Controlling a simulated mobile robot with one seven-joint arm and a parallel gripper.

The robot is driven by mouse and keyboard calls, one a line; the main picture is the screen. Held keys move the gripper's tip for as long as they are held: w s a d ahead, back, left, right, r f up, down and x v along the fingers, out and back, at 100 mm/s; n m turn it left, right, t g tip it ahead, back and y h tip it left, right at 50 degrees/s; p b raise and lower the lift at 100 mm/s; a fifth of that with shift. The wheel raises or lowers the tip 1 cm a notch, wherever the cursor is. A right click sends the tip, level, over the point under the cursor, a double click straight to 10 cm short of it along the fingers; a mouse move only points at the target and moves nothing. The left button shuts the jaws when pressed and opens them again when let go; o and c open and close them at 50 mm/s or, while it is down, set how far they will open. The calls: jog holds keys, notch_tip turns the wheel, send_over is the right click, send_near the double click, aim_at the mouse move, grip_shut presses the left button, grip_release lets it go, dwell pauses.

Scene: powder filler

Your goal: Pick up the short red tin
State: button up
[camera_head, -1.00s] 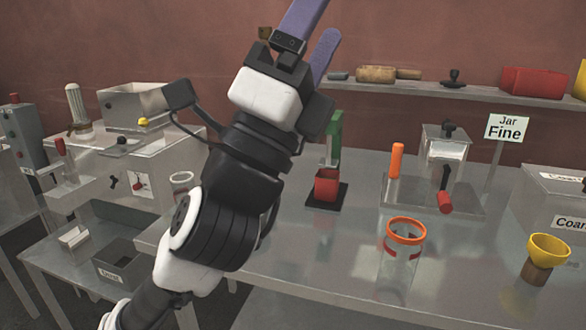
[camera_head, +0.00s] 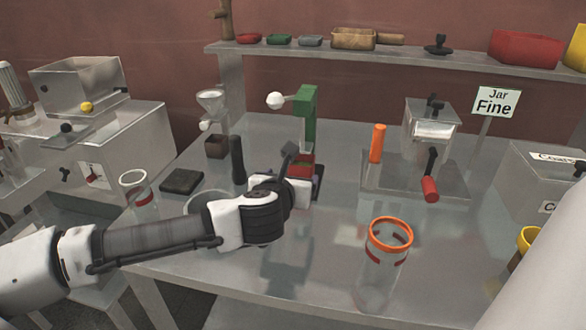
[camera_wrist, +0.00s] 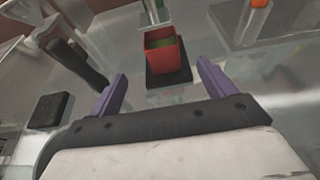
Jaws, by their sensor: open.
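A red square open-topped tin (camera_wrist: 167,60) stands upright on a black base in the wrist view, with something green visible inside its mouth. In the head view the red tin (camera_head: 301,170) shows just below a green press-like stand (camera_head: 305,115), partly hidden behind my wrist. My gripper (camera_wrist: 162,72) is open and empty. Its two purple fingers point toward the tin, one to each side of it in the picture, with the tin apart from both. In the head view my wrist hides most of the fingers.
A dark handle (camera_head: 238,160) stands left of the tin, near a dark flat block (camera_head: 182,181). A clear jar with an orange rim (camera_head: 390,235) stands at front right. An orange cylinder (camera_head: 377,143) and a metal filler (camera_head: 430,130) are right. A shelf (camera_head: 400,60) runs behind.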

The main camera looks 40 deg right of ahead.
aim_at(304, 162)
jog(key=p+x, duration=0.2)
jog(key=x, duration=1)
jog(key=shift+d+f, duration=0.1)
jog(key=shift+d, duration=0.3)
